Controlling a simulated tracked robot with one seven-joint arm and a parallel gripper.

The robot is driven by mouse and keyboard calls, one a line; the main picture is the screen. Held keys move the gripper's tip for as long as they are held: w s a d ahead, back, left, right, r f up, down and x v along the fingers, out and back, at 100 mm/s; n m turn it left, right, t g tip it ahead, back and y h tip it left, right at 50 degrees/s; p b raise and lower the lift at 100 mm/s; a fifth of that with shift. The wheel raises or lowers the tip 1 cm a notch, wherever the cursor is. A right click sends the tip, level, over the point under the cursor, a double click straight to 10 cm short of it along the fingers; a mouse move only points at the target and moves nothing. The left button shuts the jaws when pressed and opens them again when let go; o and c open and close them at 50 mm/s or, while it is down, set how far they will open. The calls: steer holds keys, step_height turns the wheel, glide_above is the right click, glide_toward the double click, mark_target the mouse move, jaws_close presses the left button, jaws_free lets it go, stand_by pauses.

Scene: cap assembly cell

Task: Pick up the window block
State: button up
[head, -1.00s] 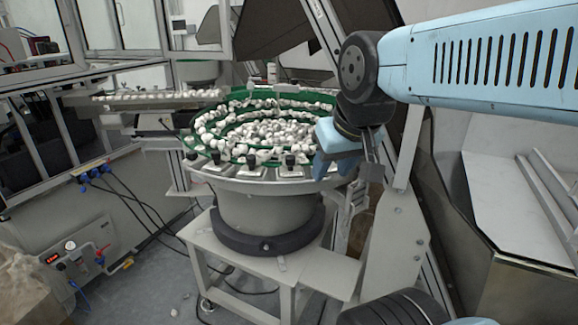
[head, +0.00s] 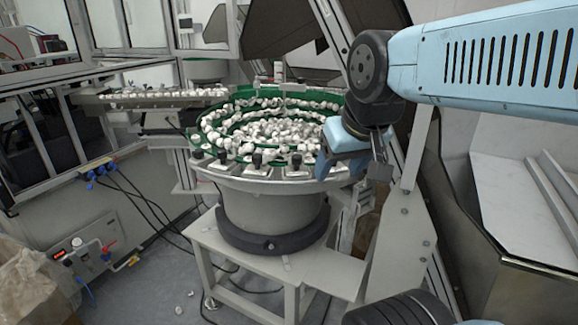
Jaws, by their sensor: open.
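I cannot make out a window block in the head view. My gripper (head: 338,168), with pale blue parts, hangs at the right front rim of the round bowl feeder (head: 272,208). It is open, and I see nothing held between its jaws. Whether it touches the rim is unclear. My arm hides part of what lies behind it.
The bowl has green tracks (head: 213,117) full of white caps (head: 275,133) and stands on a white frame (head: 262,263). A loaded linear track (head: 150,97) is at left. Black cables (head: 150,222) cross the floor.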

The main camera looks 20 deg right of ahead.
steer(key=shift+c, duration=0.4)
step_height(320, 180, up, 5)
steer(key=g, duration=0.6)
glide_above(297, 156)
step_height(297, 156, down, 8)
steer(key=shift+w+d+f, duration=0.1)
steer(key=shift+d, duration=0.05)
steer(key=shift+a+f, duration=0.2)
steer(key=shift+f, duration=2.5)
steer(key=c, duration=1)
